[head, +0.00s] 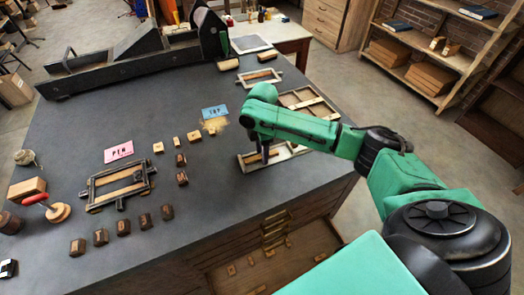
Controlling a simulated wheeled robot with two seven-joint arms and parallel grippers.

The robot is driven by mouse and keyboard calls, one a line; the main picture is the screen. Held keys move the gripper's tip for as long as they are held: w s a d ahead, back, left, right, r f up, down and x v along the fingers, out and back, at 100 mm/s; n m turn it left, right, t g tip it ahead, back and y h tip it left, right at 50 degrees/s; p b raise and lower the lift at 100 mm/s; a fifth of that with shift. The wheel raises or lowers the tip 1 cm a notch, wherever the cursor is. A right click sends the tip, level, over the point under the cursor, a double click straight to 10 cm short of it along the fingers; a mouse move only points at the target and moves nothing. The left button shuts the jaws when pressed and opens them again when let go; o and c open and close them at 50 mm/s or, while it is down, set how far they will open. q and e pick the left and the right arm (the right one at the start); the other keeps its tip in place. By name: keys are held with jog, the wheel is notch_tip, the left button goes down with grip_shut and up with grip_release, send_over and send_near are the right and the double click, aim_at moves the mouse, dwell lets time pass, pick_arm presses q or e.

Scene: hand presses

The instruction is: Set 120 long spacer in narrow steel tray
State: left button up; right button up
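A narrow pale-rimmed tray (243,166) lies near the right edge of the dark bench, partly hidden by my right arm. A brown strip shows inside it, but I cannot tell whether it is the long spacer. My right gripper (266,155) points down over this tray, its dark fingers close together. It is too small and too hidden to tell whether it is open or holds anything. A similar small tray (246,82) with a brown bar in it lies farther back. My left gripper is not in view.
A larger wooden frame (326,111) lies behind my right arm. A dark frame (94,205), a pink card (118,151), a blue card (214,112) and several wooden blocks lie to the left. An open drawer (225,279) with small pieces juts out below the bench's front edge.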

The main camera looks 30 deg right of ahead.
jog(key=shift+r, duration=0.1)
notch_tip(320, 180, up, 12)
jog(key=b, duration=0.1)
jog(key=shift+b, duration=0.4)
